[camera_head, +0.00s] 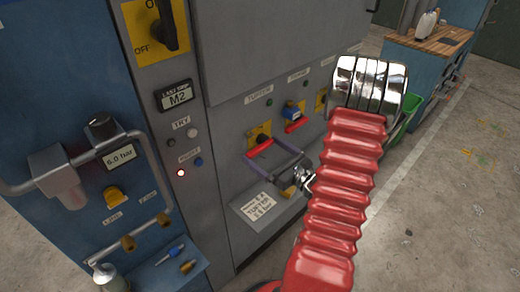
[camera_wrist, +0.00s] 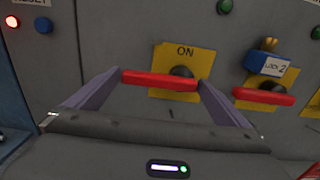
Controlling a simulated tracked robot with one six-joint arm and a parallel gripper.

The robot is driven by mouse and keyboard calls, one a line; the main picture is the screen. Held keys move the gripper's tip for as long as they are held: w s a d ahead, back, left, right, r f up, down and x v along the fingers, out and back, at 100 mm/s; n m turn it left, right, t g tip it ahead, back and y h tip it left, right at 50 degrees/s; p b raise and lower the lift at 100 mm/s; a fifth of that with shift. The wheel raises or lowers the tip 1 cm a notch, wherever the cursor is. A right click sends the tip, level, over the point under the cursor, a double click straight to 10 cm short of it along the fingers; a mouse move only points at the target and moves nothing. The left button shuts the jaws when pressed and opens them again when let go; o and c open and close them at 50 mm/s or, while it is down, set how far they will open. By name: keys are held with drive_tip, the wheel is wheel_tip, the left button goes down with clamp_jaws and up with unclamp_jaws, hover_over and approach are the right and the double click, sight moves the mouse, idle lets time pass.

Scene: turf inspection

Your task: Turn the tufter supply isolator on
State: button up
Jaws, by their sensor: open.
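The tufter supply isolator (camera_head: 259,148) is on the grey cabinet under the label "TUFTER". It has a red handle on a yellow plate with a dark knob. In the wrist view the handle (camera_wrist: 150,80) lies nearly level, pointing left from the knob, with "ON" above on the plate. My gripper (camera_wrist: 160,77) is open, its two fingers at either side of the handle's ends. Whether they touch it I cannot tell. In the head view my gripper (camera_head: 274,158) is in front of the isolator, partly covering it.
A second isolator to the right carries a blue lock (camera_wrist: 268,65) and a red handle (camera_wrist: 263,97). A third yellow plate (camera_head: 321,100) is partly hidden by my arm. A pipe (camera_head: 80,160) juts from the blue panel at left. Floor is clear at right.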

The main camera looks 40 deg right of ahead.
drive_tip(key=shift+w, duration=1.15)
drive_tip(key=c, duration=1.2)
